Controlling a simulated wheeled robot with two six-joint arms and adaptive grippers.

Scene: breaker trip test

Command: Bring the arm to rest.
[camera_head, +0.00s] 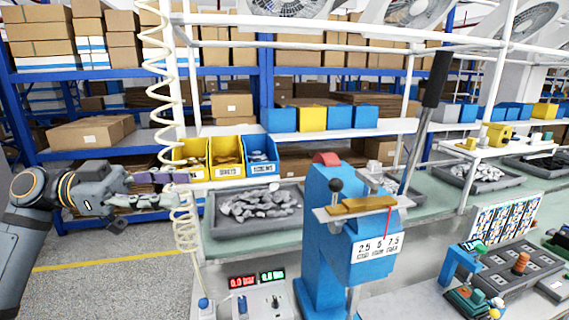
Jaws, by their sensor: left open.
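My left arm comes in from the left edge, and its gripper (172,188) is open and empty. It points right, raised above the floor at the left of the bench, near the coiled cream cable. From this view I cannot tell how far it is from the cable. My right arm and right gripper are not in view. A blue test press (320,240) with a long dark lever (437,80) and a scale marked 2.5, 5 and 7.5 stands on the bench.
The coiled cable (183,235) hangs beside a white frame post (188,90). A grey tray of metal parts (214,222), a box with red and green displays (258,281) and yellow bins (226,157) sit around the press. Open floor (110,280) lies at lower left.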

